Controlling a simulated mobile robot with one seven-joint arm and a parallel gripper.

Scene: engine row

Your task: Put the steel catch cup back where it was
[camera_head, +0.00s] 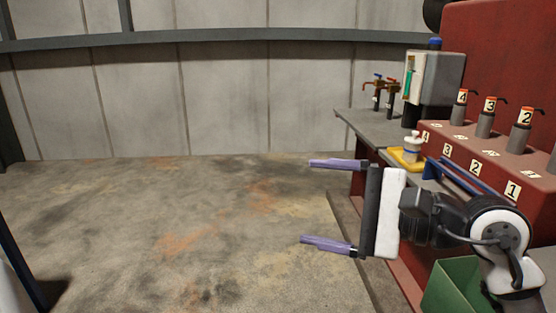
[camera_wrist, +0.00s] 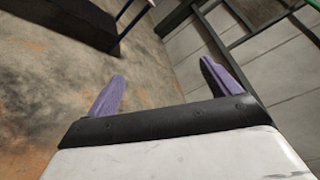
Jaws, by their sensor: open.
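My gripper (camera_head: 306,201) is open and empty, held out over bare floor to the left of the bench. Its two purple fingers are wide apart and point left in the head view. In the wrist view my gripper (camera_wrist: 161,69) also shows nothing between its fingers. I cannot make out a steel catch cup for certain in either view. A small white and bluish vessel (camera_head: 411,148) stands upright on a yellow tray (camera_head: 397,156) on the bench, beyond my gripper; its kind is unclear.
A red engine block (camera_head: 463,147) with numbered labels and several capped posts stands at right. A blue rail (camera_head: 462,178) runs along its front. A green bin (camera_head: 452,283) is below my arm. Taps (camera_head: 377,90) and a grey box (camera_head: 440,78) stand farther back. Floor at left is clear.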

